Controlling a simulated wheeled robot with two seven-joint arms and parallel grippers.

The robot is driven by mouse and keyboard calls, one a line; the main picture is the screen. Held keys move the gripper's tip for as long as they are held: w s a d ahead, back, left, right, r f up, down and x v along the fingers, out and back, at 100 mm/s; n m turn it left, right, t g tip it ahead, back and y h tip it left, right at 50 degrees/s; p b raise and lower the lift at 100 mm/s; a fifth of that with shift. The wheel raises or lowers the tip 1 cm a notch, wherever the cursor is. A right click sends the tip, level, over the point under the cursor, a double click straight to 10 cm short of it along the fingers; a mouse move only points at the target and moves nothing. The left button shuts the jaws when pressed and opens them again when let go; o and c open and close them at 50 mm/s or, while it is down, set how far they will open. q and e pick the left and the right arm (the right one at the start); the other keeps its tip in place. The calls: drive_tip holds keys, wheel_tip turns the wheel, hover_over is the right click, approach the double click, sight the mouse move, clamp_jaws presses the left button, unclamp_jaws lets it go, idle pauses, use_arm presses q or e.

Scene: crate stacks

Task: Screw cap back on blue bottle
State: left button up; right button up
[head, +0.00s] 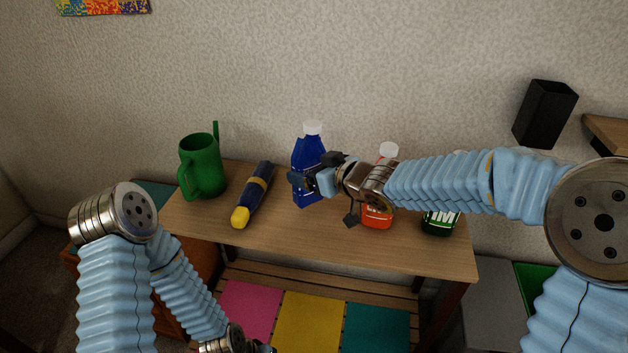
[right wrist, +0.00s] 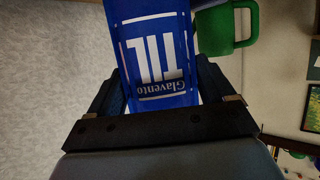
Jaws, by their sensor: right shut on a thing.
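The blue bottle (head: 309,150) stands roughly upright near the back of the wooden table, with a white cap (head: 313,128) at its top. I cannot tell whether the cap is screwed tight. My right gripper (head: 314,172) reaches in from the right and is shut on the bottle's body. In the right wrist view the bottle (right wrist: 155,60), with its white-lettered label, sits between the two dark fingers (right wrist: 158,95). My left gripper (head: 264,348) is barely in view at the bottom edge, low in front of the table, its fingers mostly cut off.
A green watering can (head: 202,165) and a blue-yellow flashlight (head: 253,195) stand and lie left of the bottle. An orange bottle (head: 377,216) and a green bottle (head: 440,222) are on the right, partly behind my right arm. The table (head: 330,240) is clear along its front.

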sight(314, 202)
drive_tip(key=shift+w+d+f, duration=0.1)
drive_tip(key=shift+w+f, duration=0.15)
drive_tip(key=shift+f, duration=0.15)
wheel_tip(314, 202, down, 3)
drive_tip(key=shift+w+f+b, duration=0.1)
drive_tip(key=shift+f+b, duration=0.05)
drive_tip(key=shift+b, duration=0.3)
drive_tip(key=shift+f, duration=0.1)
drive_tip(key=o, duration=0.5)
drive_tip(key=shift+c, duration=0.2)
